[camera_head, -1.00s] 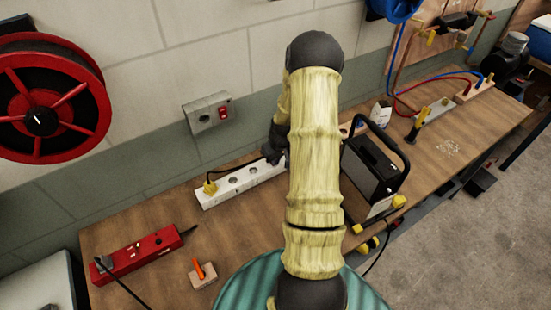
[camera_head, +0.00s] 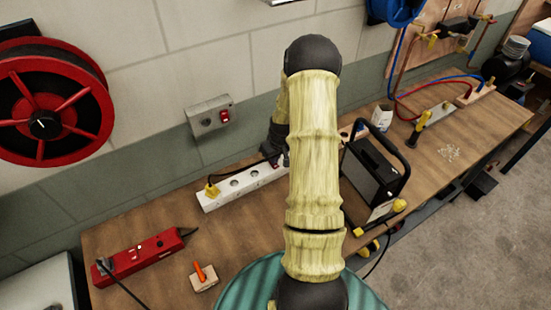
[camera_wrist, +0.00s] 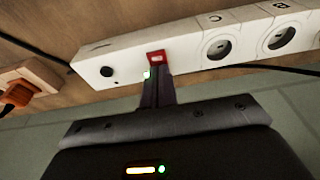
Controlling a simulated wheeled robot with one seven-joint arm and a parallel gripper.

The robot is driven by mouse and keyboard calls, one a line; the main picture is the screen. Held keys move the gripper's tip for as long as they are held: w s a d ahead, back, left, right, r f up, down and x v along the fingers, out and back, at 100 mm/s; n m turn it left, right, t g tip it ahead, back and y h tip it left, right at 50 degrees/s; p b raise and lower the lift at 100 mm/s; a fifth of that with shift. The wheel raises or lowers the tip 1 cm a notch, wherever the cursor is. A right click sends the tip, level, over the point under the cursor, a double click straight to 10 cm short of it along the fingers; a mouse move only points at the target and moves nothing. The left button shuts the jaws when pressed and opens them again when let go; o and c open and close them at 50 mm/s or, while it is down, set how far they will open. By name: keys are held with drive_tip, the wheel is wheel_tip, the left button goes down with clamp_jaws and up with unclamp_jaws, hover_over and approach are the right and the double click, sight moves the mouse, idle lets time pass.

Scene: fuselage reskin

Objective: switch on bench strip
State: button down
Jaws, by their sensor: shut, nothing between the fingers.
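The white bench strip (camera_head: 222,195) lies on the workbench along the wall, with a yellow plug (camera_head: 211,188) in its left end. In the wrist view the strip (camera_wrist: 120,60) shows round sockets to the right and a red rocker switch (camera_wrist: 156,57) near its left end. My gripper (camera_wrist: 158,78) is shut and empty, its fingertips at the near edge of the red switch; I cannot tell whether they touch it. In the head view my gripper (camera_head: 274,158) is at the strip's right end, partly hidden by my arm.
A grey wall box (camera_head: 209,117) with a red switch is above the strip. A red power unit (camera_head: 140,256) and a wooden block with an orange piece (camera_head: 204,276) lie front left. A black box with a handle (camera_head: 375,165) stands right of my arm.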

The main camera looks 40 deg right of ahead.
sight(277, 167)
drive_tip(key=p+v, duration=0.1)
drive_tip(key=v, duration=0.1)
drive_tip(key=p+v, duration=0.1)
drive_tip(key=v, duration=0.1)
drive_tip(key=shift+w+r+p, duration=0.15)
drive_tip(key=shift+r+p, duration=0.15)
drive_tip(key=shift+p, duration=0.1)
drive_tip(key=shift+s+d+b, duration=0.15)
drive_tip(key=shift+s+b, duration=0.05)
drive_tip(key=shift+b, duration=0.35)
drive_tip(key=s+r+b, duration=0.2)
drive_tip(key=s+r, duration=0.2)
drive_tip(key=r, duration=0.4)
drive_tip(key=shift+s+a, duration=0.15)
drive_tip(key=shift+a, duration=0.05)
drive_tip(key=shift+r, duration=0.1)
drive_tip(key=s+a+r, duration=0.2)
drive_tip(key=s+a, duration=0.1)
drive_tip(key=a, duration=0.5)
drive_tip(key=s+a+r, duration=0.2)
drive_tip(key=s+a, duration=0.2)
drive_tip(key=a, duration=0.3)
drive_tip(key=s+a+r, duration=0.3)
drive_tip(key=s+a, duration=0.1)
drive_tip(key=a, duration=0.4)
drive_tip(key=shift+s+a+n, duration=0.25)
drive_tip(key=shift+a+n, duration=0.05)
